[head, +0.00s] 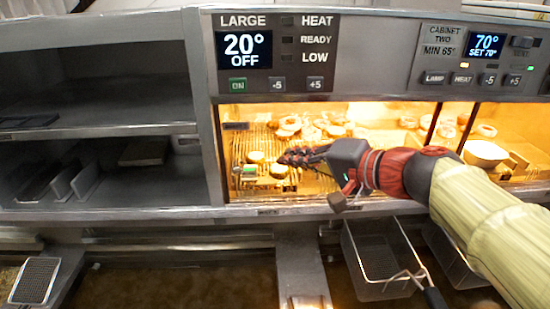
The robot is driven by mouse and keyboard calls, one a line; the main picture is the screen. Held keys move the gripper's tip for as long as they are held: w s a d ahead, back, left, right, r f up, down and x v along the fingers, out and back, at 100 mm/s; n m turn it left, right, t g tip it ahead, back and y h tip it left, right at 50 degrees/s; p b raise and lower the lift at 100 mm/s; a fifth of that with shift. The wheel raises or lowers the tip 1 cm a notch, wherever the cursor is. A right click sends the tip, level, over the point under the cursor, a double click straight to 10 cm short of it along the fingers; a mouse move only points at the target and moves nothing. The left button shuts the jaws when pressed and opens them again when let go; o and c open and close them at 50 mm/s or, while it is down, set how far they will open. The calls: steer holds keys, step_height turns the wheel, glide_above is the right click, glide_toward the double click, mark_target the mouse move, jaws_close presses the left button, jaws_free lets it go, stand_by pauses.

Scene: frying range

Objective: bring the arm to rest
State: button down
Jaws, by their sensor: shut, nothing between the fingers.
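My arm reaches in from the right of the head view. My gripper (284,158) is at its far end, in front of the lit heated cabinet (300,207). Its dark fingers point left and look closed, with nothing held between them. Pale round food pieces (279,171) lie on the wire rack behind and below the fingertips. I cannot tell how far the fingers are from the rack.
A control panel (275,55) reading 20° OFF is above the cabinet. A fryer basket (375,255) hangs below my arm at the right. Dark oil (180,287) fills the vat at the front.

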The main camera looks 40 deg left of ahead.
steer(key=shift+v, duration=1.6)
steer(key=shift+w, duration=0.1)
steer(key=s+d+f+h, duration=0.2)
steer(key=d+f+h, duration=0.1)
steer(key=d+f, duration=0.55)
steer(key=s+d+f+h, duration=0.2)
steer(key=d+f+h, duration=0.2)
steer(key=d+f, duration=0.45)
steer(key=s+d+f+m+t+h, duration=0.1)
steer(key=s+d+h, duration=0.1)
steer(key=d, duration=0.8)
steer(key=s+d+f+m+t+h, duration=0.1)
steer(key=s+d+f+t+h, duration=0.1)
steer(key=d, duration=0.9)
steer(key=s+d+f+m+t+h, duration=0.1)
steer(key=s+d+h, duration=0.1)
steer(key=d, duration=0.9)
steer(key=shift+s+f+t+h, duration=0.25)
steer(key=shift+f+t+h, duration=0.1)
steer(key=shift+h, duration=0.25)
